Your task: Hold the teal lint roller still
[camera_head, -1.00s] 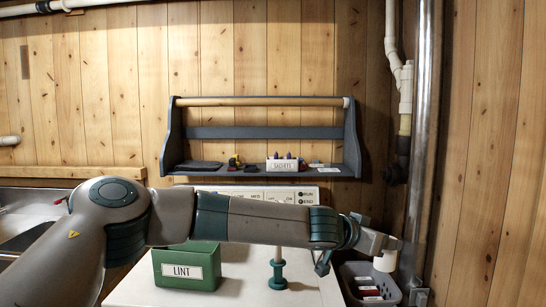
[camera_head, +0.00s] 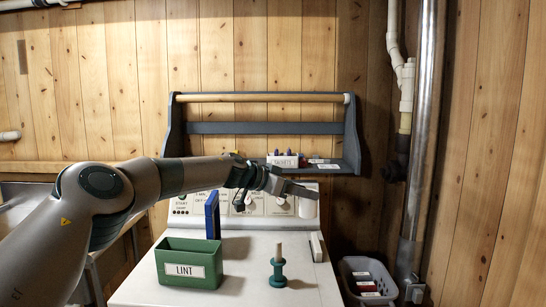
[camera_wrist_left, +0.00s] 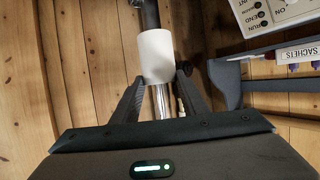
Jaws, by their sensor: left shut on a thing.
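A teal spool-shaped piece with a pale peg (camera_head: 278,270) stands upright on the white machine top (camera_head: 245,262); it is the only teal item like a lint roller I see. My left gripper (camera_head: 308,194) is up behind it and to its right, apart from it, before the control panel. It is shut on a white cylinder (camera_head: 307,209), which hangs below the fingers. In the left wrist view the white cylinder (camera_wrist_left: 155,55) sits between the two fingertips. My right gripper is not in view.
A green LINT box (camera_head: 188,270) stands left of the teal piece, with a blue upright panel (camera_head: 212,215) behind it. A dark shelf (camera_head: 265,129) with a sachets box (camera_head: 283,162) is on the wall. A grey basket (camera_head: 367,264) and a metal pipe (camera_head: 420,150) are at right.

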